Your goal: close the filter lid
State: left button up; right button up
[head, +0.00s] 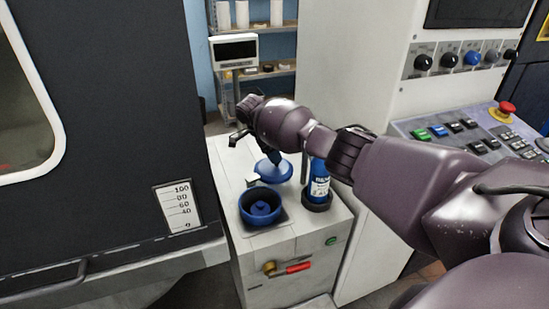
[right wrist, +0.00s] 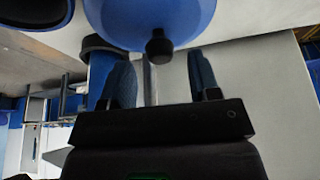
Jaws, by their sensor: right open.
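The filter housing (head: 262,208) is a round blue bowl, open at the top, set in the top of a white cabinet. The filter lid (head: 273,171) is a blue disc standing raised and tilted behind the bowl. My right gripper (head: 277,157) is at the lid's upper side, its fingers partly hidden in the head view. In the right wrist view the open fingers (right wrist: 160,62) point at the lid (right wrist: 150,14), with its dark knob (right wrist: 159,46) just beyond and between the fingertips. Contact cannot be made out. My left gripper is not in view.
A blue bottle (head: 319,183) stands in a dark ring right of the bowl, close under my right arm. A display (head: 234,50) on a post rises behind. A red-handled valve (head: 291,268) is on the cabinet front. A dark machine (head: 110,120) borders the left.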

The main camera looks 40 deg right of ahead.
jog(key=shift+x, duration=1.2)
grip_shut()
